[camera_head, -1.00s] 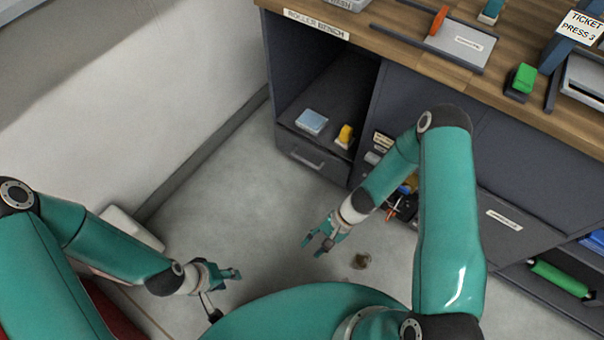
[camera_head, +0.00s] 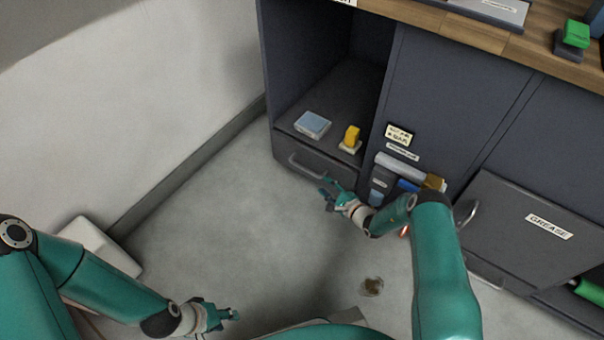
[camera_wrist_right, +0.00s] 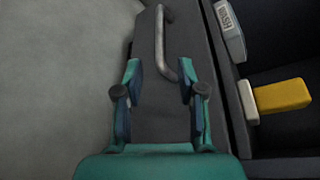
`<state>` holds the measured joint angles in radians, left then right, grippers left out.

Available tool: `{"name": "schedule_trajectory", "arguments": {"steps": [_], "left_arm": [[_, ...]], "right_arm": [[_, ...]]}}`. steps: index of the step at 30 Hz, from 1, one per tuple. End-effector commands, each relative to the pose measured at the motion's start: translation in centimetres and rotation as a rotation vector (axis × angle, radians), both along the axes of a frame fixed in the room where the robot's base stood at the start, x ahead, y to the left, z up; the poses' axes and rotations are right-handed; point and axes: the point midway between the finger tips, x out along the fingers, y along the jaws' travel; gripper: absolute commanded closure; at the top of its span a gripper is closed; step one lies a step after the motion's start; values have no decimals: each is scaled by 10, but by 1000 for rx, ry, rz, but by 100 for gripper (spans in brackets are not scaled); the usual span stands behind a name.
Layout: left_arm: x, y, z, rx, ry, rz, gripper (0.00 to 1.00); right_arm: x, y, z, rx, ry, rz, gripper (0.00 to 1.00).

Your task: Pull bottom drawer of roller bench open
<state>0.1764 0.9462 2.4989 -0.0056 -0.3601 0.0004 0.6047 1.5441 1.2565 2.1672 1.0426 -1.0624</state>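The roller bench's bottom drawer (camera_head: 318,172) is a dark grey front below the open shelf bay, and it looks shut. Its curved metal handle (camera_head: 304,168) also shows in the right wrist view (camera_wrist_right: 162,42). My right gripper (camera_head: 328,188) is just beside the right end of the handle. In the right wrist view its fingers (camera_wrist_right: 161,72) are apart and empty, with the handle ahead of them and its near end close to the right fingertip. Contact cannot be told. My left gripper (camera_head: 227,314) is low over the floor, far from the drawer; its finger opening is unclear.
On the shelf above the drawer are a light blue box (camera_head: 312,124) and a yellow-topped block (camera_head: 350,138). To the right are a holder with several items (camera_head: 405,178) and a panel labelled GREASE (camera_head: 530,225). The floor (camera_head: 240,220) before the drawer is mostly clear.

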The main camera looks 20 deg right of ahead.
Motion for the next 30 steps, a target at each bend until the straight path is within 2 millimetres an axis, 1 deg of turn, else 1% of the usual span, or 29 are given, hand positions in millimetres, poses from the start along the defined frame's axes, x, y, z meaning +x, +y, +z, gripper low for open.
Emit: {"name": "schedule_trajectory", "arguments": {"steps": [1, 9, 15, 21, 30], "left_arm": [[0, 0, -11, 0, 0, 0, 60], [0, 0, -43, 0, 0, 0, 60], [0, 0, -66, 0, 0, 0, 60], [0, 0, -76, 0, 0, 0, 60], [0, 0, -76, 0, 0, 0, 60]], "right_arm": [[11, 5, -7, -3, -3, 3, 61], [66, 26, -21, -1, -3, 5, 61], [97, 37, -29, 0, -1, 4, 61], [113, 42, -29, 1, 0, 4, 61], [116, 43, -27, 2, 2, 4, 61]]}}
